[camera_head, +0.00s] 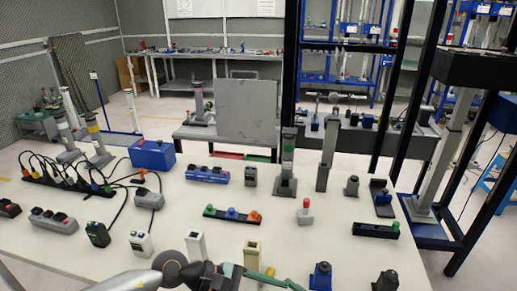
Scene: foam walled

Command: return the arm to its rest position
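My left arm (140,281) comes in at the bottom edge, left of centre, and reaches right over the near edge of the white table (180,225). Its dark wrist and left gripper (262,277) are at the bottom centre, partly cut off by the frame. Greenish finger-like parts point right, just in front of a beige block-shaped device (252,254). I cannot tell if the fingers are open or shut, or whether they hold anything. My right gripper is not in view.
A white device (196,246) stands close behind my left wrist. Nearby are a white box with buttons (141,243), a blue device (321,276) and a black device (386,281). Tall grey posts (286,165) stand at the back. Dark frame uprights rise at the right.

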